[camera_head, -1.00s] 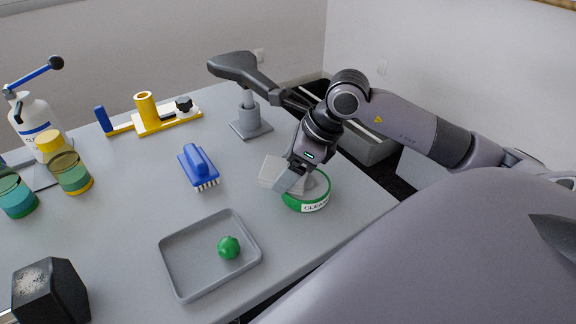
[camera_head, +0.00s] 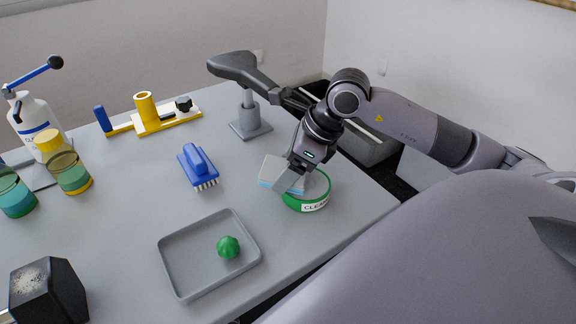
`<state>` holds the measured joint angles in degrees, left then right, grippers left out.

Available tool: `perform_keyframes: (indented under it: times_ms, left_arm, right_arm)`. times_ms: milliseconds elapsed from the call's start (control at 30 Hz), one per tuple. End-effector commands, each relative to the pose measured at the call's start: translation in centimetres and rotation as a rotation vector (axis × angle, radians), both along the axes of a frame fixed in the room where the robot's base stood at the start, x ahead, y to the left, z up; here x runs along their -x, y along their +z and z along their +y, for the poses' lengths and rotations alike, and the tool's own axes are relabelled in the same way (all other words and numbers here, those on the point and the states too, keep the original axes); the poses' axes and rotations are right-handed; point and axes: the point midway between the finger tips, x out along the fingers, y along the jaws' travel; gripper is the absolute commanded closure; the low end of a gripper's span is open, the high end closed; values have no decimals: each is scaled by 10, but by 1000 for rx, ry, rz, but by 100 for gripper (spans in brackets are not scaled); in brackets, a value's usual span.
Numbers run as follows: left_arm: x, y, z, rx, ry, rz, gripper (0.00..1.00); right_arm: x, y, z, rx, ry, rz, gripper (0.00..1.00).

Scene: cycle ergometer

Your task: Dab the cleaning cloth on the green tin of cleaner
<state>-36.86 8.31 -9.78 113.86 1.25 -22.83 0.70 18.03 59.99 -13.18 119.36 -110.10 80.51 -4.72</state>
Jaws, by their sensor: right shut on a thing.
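The green tin of cleaner (camera_head: 313,205), with a white label on its front, stands near the table's right edge. My right gripper (camera_head: 290,182) is directly over its left part and shut on the cleaning cloth, a folded grey and light-blue pad (camera_head: 279,170). The cloth is at the tin's upper left rim; I cannot tell whether it touches the tin's contents. The gripper and cloth hide part of the tin's top. My left gripper is not in view.
A blue brush (camera_head: 197,167) lies left of the tin. A grey tray (camera_head: 185,272) with a green knob (camera_head: 228,247) is in front. A bike saddle on a post (camera_head: 249,118), a yellow bracket (camera_head: 146,115), and bottles and jars (camera_head: 70,174) stand behind and left.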

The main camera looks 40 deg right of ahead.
Motion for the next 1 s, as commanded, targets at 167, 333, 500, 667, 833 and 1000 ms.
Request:
perform_keyframes:
  times_ms: [167, 333, 500, 667, 833, 1000]
  left_arm:
    - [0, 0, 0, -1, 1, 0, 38]
    - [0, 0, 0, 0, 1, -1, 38]
    - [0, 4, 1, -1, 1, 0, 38]
    - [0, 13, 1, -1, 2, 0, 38]
    - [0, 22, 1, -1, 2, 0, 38]
    - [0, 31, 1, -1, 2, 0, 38]
  right_arm:
    - [1, -2, 0, 0, 1, 5, 51]
    - [1, -2, 0, 0, 1, 6, 51]
    - [1, 4, 0, 1, 1, 6, 51]
    - [1, 17, 0, 1, 1, 4, 51]
    - [1, 32, 0, 1, 0, 3, 51]
    - [1, 45, 0, 1, 0, 3, 51]
